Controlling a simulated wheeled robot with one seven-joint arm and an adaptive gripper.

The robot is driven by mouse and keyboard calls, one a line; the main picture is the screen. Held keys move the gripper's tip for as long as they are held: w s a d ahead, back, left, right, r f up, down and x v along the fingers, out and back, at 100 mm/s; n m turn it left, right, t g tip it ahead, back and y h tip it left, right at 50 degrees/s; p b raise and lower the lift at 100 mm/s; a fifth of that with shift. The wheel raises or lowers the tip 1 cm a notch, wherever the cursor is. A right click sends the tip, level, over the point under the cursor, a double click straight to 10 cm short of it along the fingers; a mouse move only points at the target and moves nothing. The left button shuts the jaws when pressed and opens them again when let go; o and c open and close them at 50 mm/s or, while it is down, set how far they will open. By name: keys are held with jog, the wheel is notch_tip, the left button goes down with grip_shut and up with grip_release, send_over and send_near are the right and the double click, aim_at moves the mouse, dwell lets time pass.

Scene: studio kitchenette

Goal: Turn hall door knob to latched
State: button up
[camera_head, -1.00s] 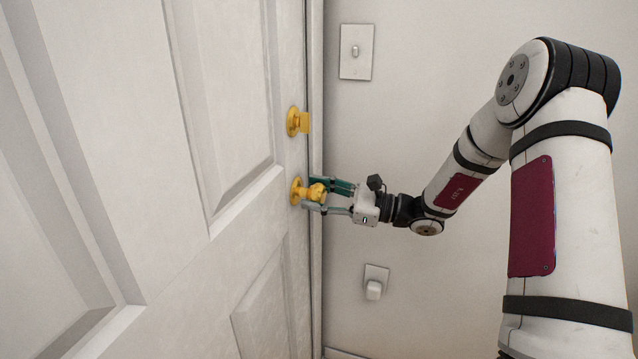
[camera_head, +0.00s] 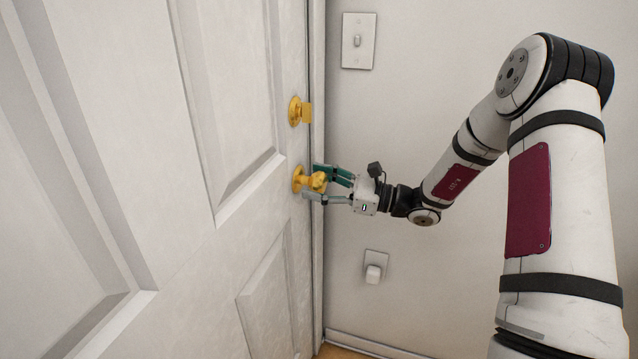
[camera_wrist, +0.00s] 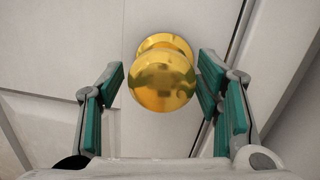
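The hall door (camera_head: 130,180) is white and panelled and fills the left of the head view. Its round brass knob (camera_head: 318,181) stands out near the door's right edge, and it also shows in the wrist view (camera_wrist: 163,82). My gripper (camera_head: 322,183) is open around the knob, one finger above and one below in the head view. In the wrist view the green finger pads (camera_wrist: 160,100) stand on either side of the knob, with gaps visible on both sides. The door looks closed against its frame.
A brass deadbolt (camera_head: 299,111) sits on the door above the knob. The wall right of the frame holds a light switch (camera_head: 358,41) and an outlet with a white plug-in (camera_head: 374,268). The wall around my arm is otherwise bare.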

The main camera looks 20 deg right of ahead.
jog(key=shift+d, duration=0.15)
jog(key=v, duration=1.1)
jog(key=shift+s+d, duration=0.2)
jog(key=shift+d, duration=0.1)
